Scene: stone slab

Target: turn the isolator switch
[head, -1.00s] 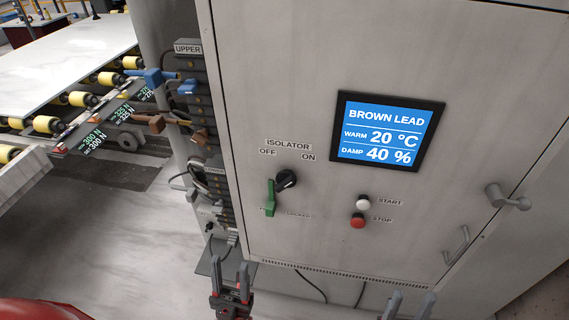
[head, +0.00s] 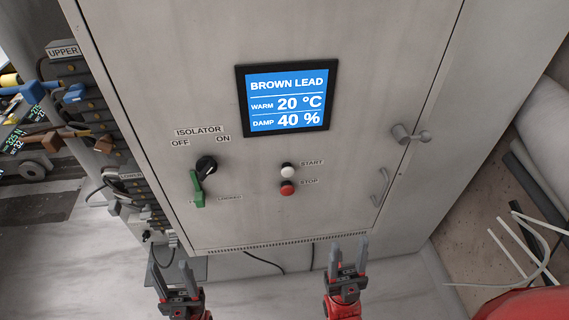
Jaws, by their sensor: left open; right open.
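The isolator switch is a black rotary knob (head: 206,166) on the grey cabinet front, below the ISOLATOR label (head: 199,131) with OFF at its left and ON at its right. A green piece (head: 197,190) hangs just below and left of the knob, partly covering a small label. My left gripper (head: 170,272) is open and empty, low in the view, below the switch and apart from it. My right gripper (head: 347,255) is open and empty, near the cabinet's lower edge and right of the switch.
The grey cabinet (head: 300,30) carries a blue screen (head: 288,98), a white START button (head: 288,170), a red STOP button (head: 287,188) and a door handle (head: 410,134). Coloured connectors (head: 70,90) line its left side. Pale pipes (head: 520,240) lie at the right.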

